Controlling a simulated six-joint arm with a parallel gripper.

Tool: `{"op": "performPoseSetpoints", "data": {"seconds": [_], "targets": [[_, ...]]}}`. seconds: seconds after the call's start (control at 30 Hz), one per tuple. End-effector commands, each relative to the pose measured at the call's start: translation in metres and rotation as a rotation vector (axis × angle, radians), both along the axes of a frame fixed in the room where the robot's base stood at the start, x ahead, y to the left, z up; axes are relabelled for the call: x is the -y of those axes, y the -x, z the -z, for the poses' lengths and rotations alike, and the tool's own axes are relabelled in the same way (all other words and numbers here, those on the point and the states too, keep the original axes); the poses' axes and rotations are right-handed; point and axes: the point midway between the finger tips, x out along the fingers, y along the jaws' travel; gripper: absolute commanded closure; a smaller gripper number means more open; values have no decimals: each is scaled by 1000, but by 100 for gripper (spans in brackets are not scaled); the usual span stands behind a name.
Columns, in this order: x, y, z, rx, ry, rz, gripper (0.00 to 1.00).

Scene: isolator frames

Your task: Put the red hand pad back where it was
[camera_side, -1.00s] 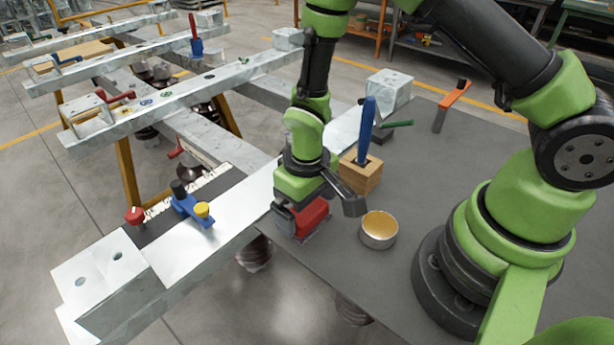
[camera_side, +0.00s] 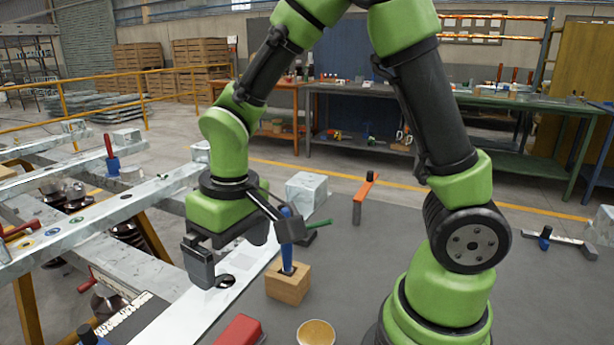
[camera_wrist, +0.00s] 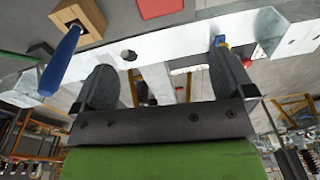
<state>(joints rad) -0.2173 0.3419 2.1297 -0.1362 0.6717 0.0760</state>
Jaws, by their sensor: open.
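The red hand pad (camera_side: 240,331) lies on the grey table at the bottom of the side view, cut off by the lower edge. It also shows at the top of the wrist view (camera_wrist: 160,8), on the grey surface beside the steel beam. My gripper (camera_side: 229,250) is open and empty, raised over the steel beam, behind and above the pad. In the wrist view the fingers (camera_wrist: 160,68) stand wide apart with nothing between them, and the pad is clear of them.
A wooden block (camera_side: 288,286) holding a blue-handled tool (camera_side: 287,238) stands close right of my gripper. A round tin (camera_side: 316,334) is right of the pad. The steel beam (camera_side: 170,322) has a dark hole (camera_side: 226,281). An orange-handled tool (camera_side: 366,190) lies farther back.

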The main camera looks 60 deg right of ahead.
Motion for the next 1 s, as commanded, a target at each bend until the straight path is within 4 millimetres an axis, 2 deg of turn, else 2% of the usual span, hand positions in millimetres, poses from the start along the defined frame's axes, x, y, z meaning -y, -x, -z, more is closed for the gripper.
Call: {"op": "performPoseSetpoints", "data": {"seconds": [0.03, 0.2, 0.3, 0.4, 0.5, 0.63, 1.0], "targets": [[5, 5, -22, 52, -21, 30, 0], [20, 36, -80, 204, -95, 132, 0], [27, 59, -104, 294, -138, 185, 0], [31, 82, -121, 376, -178, 226, 0], [33, 100, -129, 439, -209, 256, 0], [34, 115, -134, 490, -232, 276, 0], [34, 119, -135, 507, -240, 282, 0]]}}
